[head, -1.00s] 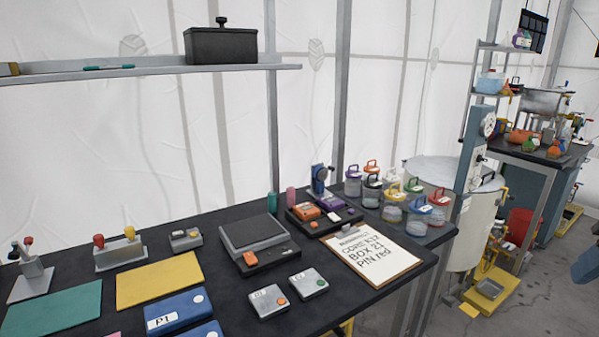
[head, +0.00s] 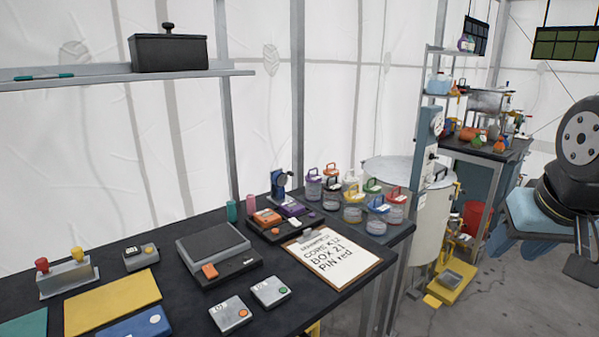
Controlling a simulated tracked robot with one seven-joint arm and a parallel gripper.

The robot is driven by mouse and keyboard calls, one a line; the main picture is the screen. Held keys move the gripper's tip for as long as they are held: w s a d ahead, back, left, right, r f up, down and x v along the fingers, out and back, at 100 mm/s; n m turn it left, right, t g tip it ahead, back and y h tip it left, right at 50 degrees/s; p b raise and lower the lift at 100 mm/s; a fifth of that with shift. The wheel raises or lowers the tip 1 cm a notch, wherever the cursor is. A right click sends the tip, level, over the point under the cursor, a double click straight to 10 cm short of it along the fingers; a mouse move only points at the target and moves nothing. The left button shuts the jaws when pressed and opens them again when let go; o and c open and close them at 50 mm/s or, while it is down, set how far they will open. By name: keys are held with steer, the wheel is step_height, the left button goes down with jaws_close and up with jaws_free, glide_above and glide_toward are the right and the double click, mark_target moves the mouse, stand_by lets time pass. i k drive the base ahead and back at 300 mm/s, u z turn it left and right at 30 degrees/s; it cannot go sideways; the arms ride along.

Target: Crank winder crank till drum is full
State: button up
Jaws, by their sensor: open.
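I cannot make out a winder crank or its drum for certain. A small blue upright device with a round part (head: 280,184) stands at the back of the black bench (head: 180,235); it is too small to tell whether it has a crank. Farther right, a grey-blue post with a round dial (head: 436,122) stands by a large pale cylindrical tank (head: 428,225). No crank shows clearly on either. My gripper's fingers are not visible.
The bench holds a grey plate device (head: 213,247), a clipboard (head: 330,257), several colour-lidded jars (head: 352,207) and small button boxes (head: 270,291). A yellow stand (head: 448,287) is on the floor by the tank.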

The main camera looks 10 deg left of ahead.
mark_target(282, 181)
steer(key=i, duration=0.9)
steer(key=u, duration=0.05)
